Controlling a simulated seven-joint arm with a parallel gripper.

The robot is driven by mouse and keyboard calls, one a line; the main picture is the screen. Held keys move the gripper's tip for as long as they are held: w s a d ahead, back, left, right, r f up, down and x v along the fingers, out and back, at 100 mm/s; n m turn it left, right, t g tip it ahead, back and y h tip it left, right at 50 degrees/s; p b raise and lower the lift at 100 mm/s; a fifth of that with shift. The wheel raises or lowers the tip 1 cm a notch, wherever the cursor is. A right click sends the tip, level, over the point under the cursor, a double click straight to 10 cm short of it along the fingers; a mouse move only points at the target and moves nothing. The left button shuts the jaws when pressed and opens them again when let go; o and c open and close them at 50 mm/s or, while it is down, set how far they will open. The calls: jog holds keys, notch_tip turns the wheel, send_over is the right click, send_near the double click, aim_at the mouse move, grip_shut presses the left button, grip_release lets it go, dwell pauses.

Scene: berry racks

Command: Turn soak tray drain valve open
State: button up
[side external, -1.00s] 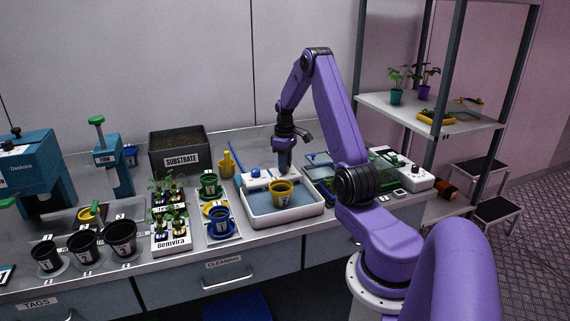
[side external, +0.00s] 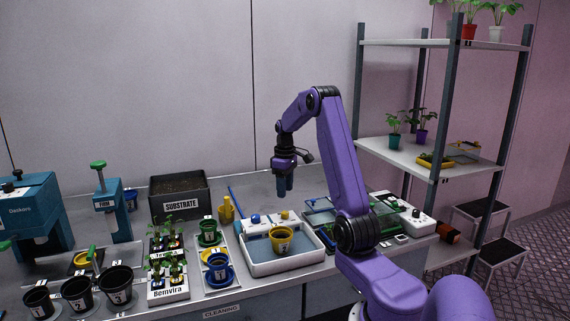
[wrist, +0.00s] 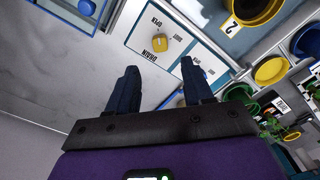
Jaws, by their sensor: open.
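The white soak tray (side external: 258,270) holds water and stands at the bench front. A yellow pot (side external: 281,245) marked 2 stands in it. Along the tray's back is a white panel (side external: 268,226) with a blue knob (side external: 255,219) on its left and a yellow knob (side external: 285,215) further right. In the wrist view the yellow knob (wrist: 158,42) sits beside the words OPEN and DRAIN. Its exact angle is hard to read. My gripper (side external: 285,193) hangs above and behind the panel, pointing down. In the wrist view its dark blue fingers (wrist: 160,80) are apart and empty, clear of the yellow knob.
A yellow scoop-like tool (side external: 226,208) and the black substrate box (side external: 180,209) stand left of the panel. Green and blue pots (side external: 217,262) and seedling trays (side external: 168,290) are further left. Bench behind my gripper is clear.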

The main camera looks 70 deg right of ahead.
notch_tip(320, 180, up, 9)
dwell(0.3)
dwell(0.4)
jog(key=w+a+n, duration=0.2)
jog(key=a+n, duration=0.3)
jog(key=a, duration=2.4)
jog(key=s+a+f+n, duration=0.3)
jog(key=s+a+n, duration=0.1)
jog(key=s+a, duration=0.75)
jog(key=s+a+f+n, duration=0.1)
jog(key=s, duration=0.6)
jog(key=s+a+f+n, duration=0.1)
jog(key=s+f+n, duration=0.1)
jog(key=s, duration=0.4)
jog(key=shift+s+a+f, duration=0.15)
jog(key=shift+s+a, duration=0.1)
jog(key=shift+s, duration=0.15)
